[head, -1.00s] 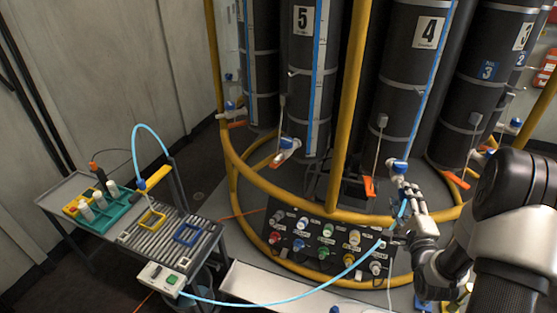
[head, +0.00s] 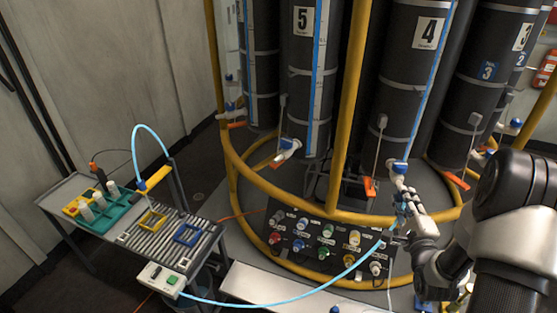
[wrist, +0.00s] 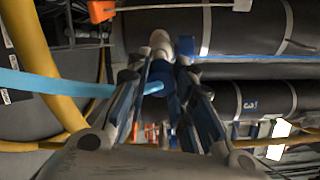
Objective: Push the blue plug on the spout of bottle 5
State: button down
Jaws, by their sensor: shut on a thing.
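Bottle 5 (head: 301,75) is a dark cylinder left of the yellow post. Its pale spout (head: 288,149) points down and left, with blue on its upper side; no gripper is near it. My gripper (head: 404,203) is right below the spout of bottle 4 (head: 399,168). In the wrist view, my gripper (wrist: 162,84) is shut on a dark-blue plug (wrist: 155,86) at the end of the light-blue hose (wrist: 55,86). A pale spout (wrist: 161,42) lies just beyond the plug. I cannot tell whether they touch.
Bottle 4 (head: 414,85) stands right of the yellow post (head: 350,110). A yellow ring rail (head: 300,203) runs in front of the bottles. A panel of coloured fittings (head: 327,243) sits low in front. The roller cart (head: 165,243) stands left, with the hose looping from it.

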jog(key=shift+s, duration=0.1)
jog(key=shift+s+b, duration=0.5)
jog(key=shift+s, duration=2.45)
jog(key=w+a+r, duration=0.2)
jog(key=a+r, duration=0.1)
jog(key=a, duration=0.5)
jog(key=w+a+r, duration=0.2)
jog(key=a+r, duration=0.2)
jog(key=a, duration=0.4)
jog(key=shift+w+a+r, duration=0.25)
jog(key=shift+a+r, duration=0.05)
jog(key=shift+a, duration=0.05)
